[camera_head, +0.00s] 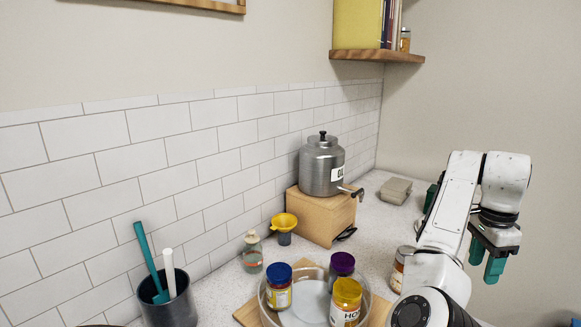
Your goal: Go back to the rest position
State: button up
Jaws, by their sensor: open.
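My gripper (486,262) is at the right of the picture, at the end of my white arm. Its green-tipped fingers point down and stand apart, with nothing between them. It hangs in front of the plain wall, to the right of the counter things. My arm covers part of the counter's right side and part of a jar there.
A round clear tray (265,302) holds jars with blue, purple and yellow lids. A metal canister (320,168) stands on a wooden box (320,220). A dark cup (170,302) with utensils is at left. A wooden shelf (375,56) hangs above.

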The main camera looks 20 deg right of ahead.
jog(key=s+a+f+n+h, duration=0.2)
jog(key=s+a+f+n, duration=0.25)
jog(key=f, duration=0.45)
jog(key=s+a+f+n+h, duration=0.1)
jog(key=s+a+f+n, duration=0.4)
jog(key=f, duration=0.5)
jog(key=s+a+f+n+y, duration=0.1)
jog(key=s+a+f+n, duration=0.1)
jog(key=s+a+n, duration=0.2)
jog(key=s+a+f+n+y, duration=0.1)
jog(key=s+a+f+n, duration=0.2)
jog(key=s+a, duration=0.4)
jog(key=s+a+f+n+t+y, duration=0.1)
jog(key=s+a+f+n, duration=0.2)
jog(key=s+a+n, duration=0.2)
jog(key=a, duration=0.3)
jog(key=shift+s+f+y, duration=0.2)
jog(key=shift+s+y, duration=0.1)
jog(key=shift+s, duration=0.05)
